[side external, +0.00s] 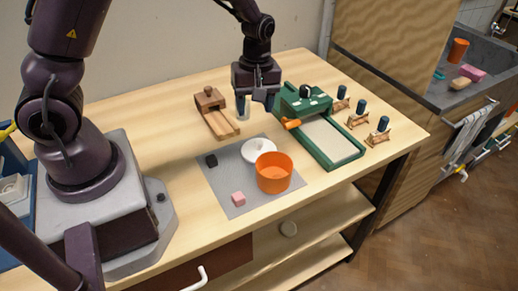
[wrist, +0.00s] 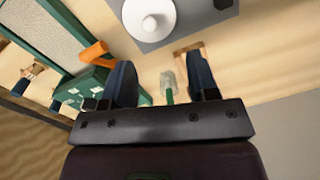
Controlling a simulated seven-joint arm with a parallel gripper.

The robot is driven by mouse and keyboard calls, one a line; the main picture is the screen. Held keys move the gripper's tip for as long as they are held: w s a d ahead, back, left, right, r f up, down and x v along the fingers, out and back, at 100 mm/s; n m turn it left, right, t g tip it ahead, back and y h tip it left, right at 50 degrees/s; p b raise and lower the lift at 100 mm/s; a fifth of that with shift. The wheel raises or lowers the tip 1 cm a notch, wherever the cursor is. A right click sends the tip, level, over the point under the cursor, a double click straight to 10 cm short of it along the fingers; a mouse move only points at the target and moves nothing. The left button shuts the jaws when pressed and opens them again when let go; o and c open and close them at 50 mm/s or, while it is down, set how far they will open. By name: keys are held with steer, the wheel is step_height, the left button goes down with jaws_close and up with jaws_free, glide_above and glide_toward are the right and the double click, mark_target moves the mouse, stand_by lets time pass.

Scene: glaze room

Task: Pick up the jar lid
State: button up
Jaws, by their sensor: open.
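The jar lid (side external: 259,149) is a white round disc with a small knob, lying on a grey mat (side external: 221,172). It also shows at the top of the wrist view (wrist: 148,17), knob up, beyond my fingertips. My gripper (side external: 256,105) hangs above the table behind the mat, apart from the lid. In the wrist view my gripper (wrist: 161,82) has its two dark fingers spread wide, with no lid between them. A small pale item with a green handle (wrist: 169,88) shows between the fingers, lower down; whether it touches them I cannot tell.
An orange pot (side external: 273,174) stands close in front of the lid. A black cube (side external: 211,160) and a pink cube (side external: 238,198) lie on the mat. A wooden slide (side external: 217,118) is behind left; a green press (side external: 324,130) with orange handle and several stamps are right.

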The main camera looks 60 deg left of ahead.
mark_target(259, 142)
steer(key=f+n, duration=0.1)
steer(key=f, duration=0.3)
steer(key=w+f+n, duration=0.1)
steer(key=f, duration=0.3)
steer(key=f+n, duration=0.1)
steer(key=f, duration=0.3)
steer(key=shift+w+a+f+t, duration=0.15)
steer(key=shift+a+f+t, duration=0.05)
steer(key=shift+f+t, duration=0.1)
steer(key=shift+r, duration=0.1)
steer(key=shift+c, duration=0.5)
steer(key=c, duration=0.9)
